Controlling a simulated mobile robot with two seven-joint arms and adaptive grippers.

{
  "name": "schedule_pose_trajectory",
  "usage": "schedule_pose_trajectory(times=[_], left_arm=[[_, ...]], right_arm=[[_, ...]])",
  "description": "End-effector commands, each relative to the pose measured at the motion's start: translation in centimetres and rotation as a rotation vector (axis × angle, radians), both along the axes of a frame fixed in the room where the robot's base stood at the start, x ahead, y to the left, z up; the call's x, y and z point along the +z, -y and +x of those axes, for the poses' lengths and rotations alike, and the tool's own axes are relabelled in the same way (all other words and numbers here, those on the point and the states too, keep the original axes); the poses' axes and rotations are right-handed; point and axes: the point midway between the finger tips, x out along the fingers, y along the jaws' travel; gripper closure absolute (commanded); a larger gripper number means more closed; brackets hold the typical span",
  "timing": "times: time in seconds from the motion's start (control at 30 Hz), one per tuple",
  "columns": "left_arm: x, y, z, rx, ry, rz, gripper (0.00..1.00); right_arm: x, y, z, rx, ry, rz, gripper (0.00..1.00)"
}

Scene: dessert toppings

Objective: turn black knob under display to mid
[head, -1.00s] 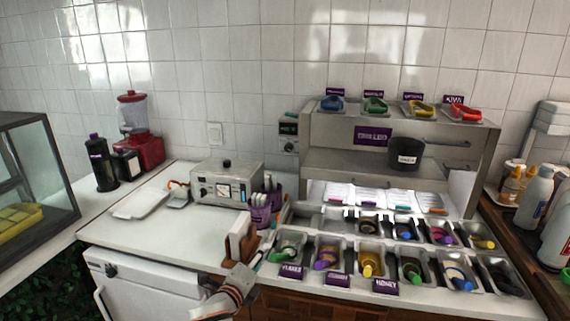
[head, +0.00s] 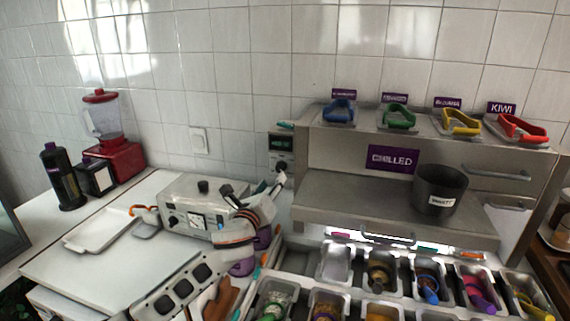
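A small wall-mounted control box with a green-lit display (head: 281,143) is on the tiled wall, left of the steel shelf. A round black knob (head: 281,167) sits below the display; its pointer setting is too small to read. My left gripper (head: 253,184) reaches in from the lower left in the head view. Its fingers are spread apart with nothing between them. One fingertip appears just below the knob in the picture; I cannot tell if they touch. My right gripper is not in view.
A silver countertop machine (head: 188,213) with a black top knob stands behind my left arm. A steel shelf (head: 340,200) with a black bucket (head: 440,188) and topping trays lies to the right. A red blender (head: 115,155) and a white tray (head: 102,231) are at left.

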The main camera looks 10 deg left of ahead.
Motion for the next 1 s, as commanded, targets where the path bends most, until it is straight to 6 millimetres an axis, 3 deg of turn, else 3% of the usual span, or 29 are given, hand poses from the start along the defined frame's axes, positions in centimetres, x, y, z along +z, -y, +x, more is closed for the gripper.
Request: schedule_pose_trajectory(times=[0.17, 0.6, 1.0], left_arm=[[0.0, 0.1, 0.9, 0.0, 0.0, 0.0, 0.6], [0.0, 0.2, 6.6, 0.001, -0.001, -0.001, 0.6], [0.0, 0.3, 7.8, 0.0, 0.0, -0.001, 0.6]], right_arm=[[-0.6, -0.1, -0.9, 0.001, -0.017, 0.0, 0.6], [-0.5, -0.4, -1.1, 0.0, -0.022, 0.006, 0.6], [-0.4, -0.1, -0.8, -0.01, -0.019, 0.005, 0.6]])
